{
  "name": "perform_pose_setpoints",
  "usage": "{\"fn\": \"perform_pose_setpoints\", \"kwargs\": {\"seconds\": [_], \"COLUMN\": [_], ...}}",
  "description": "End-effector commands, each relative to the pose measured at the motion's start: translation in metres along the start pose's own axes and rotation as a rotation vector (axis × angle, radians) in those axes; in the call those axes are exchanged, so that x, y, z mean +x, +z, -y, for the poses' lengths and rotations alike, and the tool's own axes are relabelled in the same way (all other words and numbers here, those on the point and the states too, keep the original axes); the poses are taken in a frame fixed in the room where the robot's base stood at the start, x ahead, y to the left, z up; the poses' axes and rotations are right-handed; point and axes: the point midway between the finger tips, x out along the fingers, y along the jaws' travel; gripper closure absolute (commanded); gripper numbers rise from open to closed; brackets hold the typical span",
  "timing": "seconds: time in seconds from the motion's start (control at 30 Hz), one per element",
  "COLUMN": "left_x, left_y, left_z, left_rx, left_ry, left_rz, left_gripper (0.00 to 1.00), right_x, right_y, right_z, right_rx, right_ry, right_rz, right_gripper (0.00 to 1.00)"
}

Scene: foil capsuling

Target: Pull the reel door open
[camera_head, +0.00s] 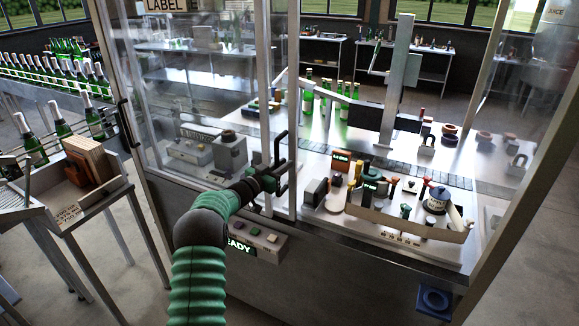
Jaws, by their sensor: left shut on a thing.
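The reel door (205,92) seems to be the clear panel in a metal frame on the machine's left front. A dark upright handle (279,148) stands at its right side. My left gripper (276,180), at the end of my green arm, is at this handle and shut on it. The fingers are dark against the handle, so the exact grip is hard to make out. I cannot tell from this view whether the door is ajar. My right gripper is not in view.
A panel with buttons and a READY sign (258,239) sits just below my left gripper.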

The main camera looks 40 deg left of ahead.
Motion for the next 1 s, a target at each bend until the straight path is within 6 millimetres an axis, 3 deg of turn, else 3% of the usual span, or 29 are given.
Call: {"fn": "perform_pose_setpoints", "kwargs": {"seconds": [0.37, 0.4, 0.47, 1.0], "left_x": [0.001, 0.0011, 0.0012, 0.0005], "left_y": [-0.0023, -0.0022, -0.0021, 0.0], "left_z": [-0.0021, -0.0024, -0.0025, 0.0001], "left_rx": [0.0, 0.0, 0.0, -0.001], "left_ry": [0.002, 0.003, 0.003, 0.002], "left_rz": [-0.003, -0.003, -0.003, -0.001], "left_gripper": [1.0, 0.82, 0.75, 0.75], "right_x": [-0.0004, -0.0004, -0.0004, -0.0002], "right_y": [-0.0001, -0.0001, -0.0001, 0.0], "right_z": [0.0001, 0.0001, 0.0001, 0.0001], "right_rx": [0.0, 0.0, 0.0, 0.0], "right_ry": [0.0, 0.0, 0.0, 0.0], "right_rz": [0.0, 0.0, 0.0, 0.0], "right_gripper": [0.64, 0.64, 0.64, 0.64]}}
